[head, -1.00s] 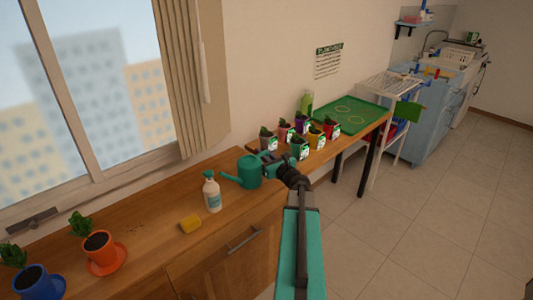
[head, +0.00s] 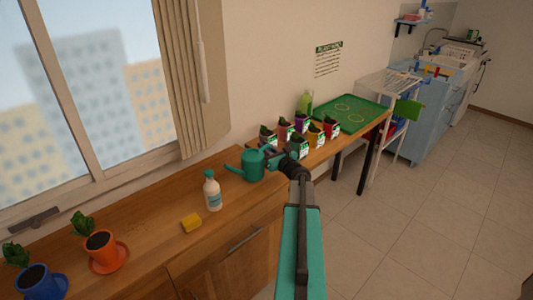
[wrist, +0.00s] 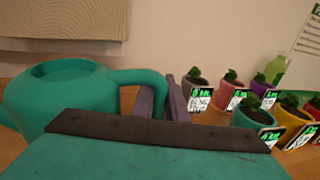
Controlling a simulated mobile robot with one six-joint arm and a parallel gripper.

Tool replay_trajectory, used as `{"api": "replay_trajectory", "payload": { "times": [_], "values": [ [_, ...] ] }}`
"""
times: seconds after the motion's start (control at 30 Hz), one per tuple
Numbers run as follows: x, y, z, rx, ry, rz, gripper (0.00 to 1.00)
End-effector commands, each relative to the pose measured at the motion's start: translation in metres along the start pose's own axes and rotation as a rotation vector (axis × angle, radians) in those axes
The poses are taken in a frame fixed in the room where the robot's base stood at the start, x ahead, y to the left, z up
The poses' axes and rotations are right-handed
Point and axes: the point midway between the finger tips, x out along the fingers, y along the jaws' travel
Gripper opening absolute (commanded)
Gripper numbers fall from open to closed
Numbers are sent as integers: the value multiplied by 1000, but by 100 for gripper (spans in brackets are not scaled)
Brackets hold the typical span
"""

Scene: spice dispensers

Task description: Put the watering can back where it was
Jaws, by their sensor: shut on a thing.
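The teal watering can (head: 252,167) is upright over the right end of the wooden cabinet top, with its spout pointing left. My gripper (head: 272,155) is at the can's right side, shut on its handle. In the wrist view the can (wrist: 50,95) fills the left side, and its handle runs to the dark fingers of my gripper (wrist: 160,105). The can's lower part is hidden there by my own gripper body. I cannot tell whether its base touches the wood.
A spray bottle (head: 211,191), a yellow sponge (head: 192,222), an orange pot (head: 108,255) and a blue pot (head: 40,284) stand left of the can. Several small labelled plant pots (head: 302,140) crowd the right. A green tray (head: 352,117) lies beyond them.

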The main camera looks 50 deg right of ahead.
Motion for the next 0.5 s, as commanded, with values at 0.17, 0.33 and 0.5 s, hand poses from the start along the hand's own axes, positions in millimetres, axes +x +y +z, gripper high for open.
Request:
{"api": "replay_trajectory", "payload": {
  "times": [0.17, 0.33, 0.5],
  "values": [
    [6, -6, -2, 4, -1, 0, 0],
    [6, -6, -21, 4, 0, 1, 0],
    [7, -5, -32, 2, -2, 1, 0]
  ]
}}
